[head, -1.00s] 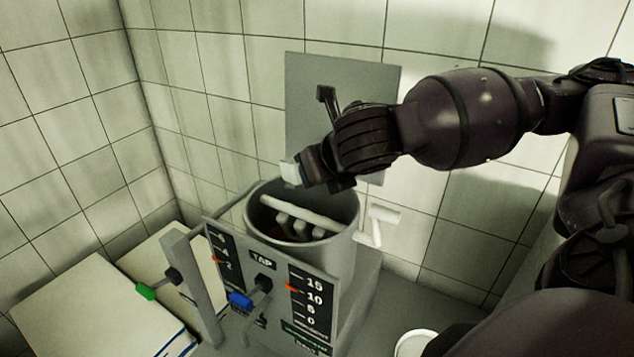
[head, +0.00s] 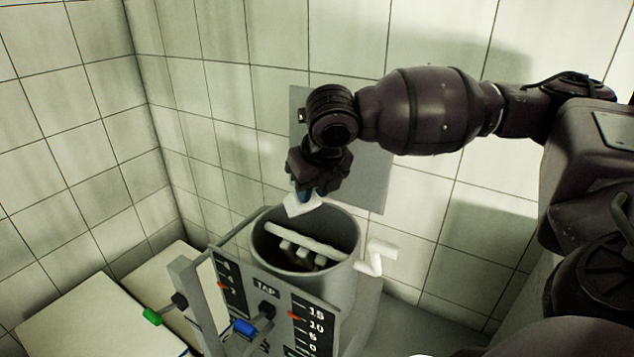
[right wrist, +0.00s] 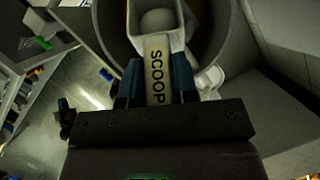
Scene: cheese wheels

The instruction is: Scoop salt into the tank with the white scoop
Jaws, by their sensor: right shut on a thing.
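My right gripper (head: 306,191) points down and is shut on the white scoop (head: 302,206), just above the rear left rim of the round grey tank (head: 342,224). In the right wrist view the scoop's handle (right wrist: 158,72), lettered SCOOP, lies between the blue fingers. A pale rounded mass, looking like salt (right wrist: 158,20), shows in the scoop's bowl. The tank wall (right wrist: 222,40) curves around behind it. In the head view the scoop looks tilted over the opening; its contents cannot be made out there. My left gripper is not in view.
A white bar with several pegs (head: 305,240) sits inside the tank opening. A white crank-like handle (head: 375,256) sticks out at the tank's right. Tiled walls stand close behind.

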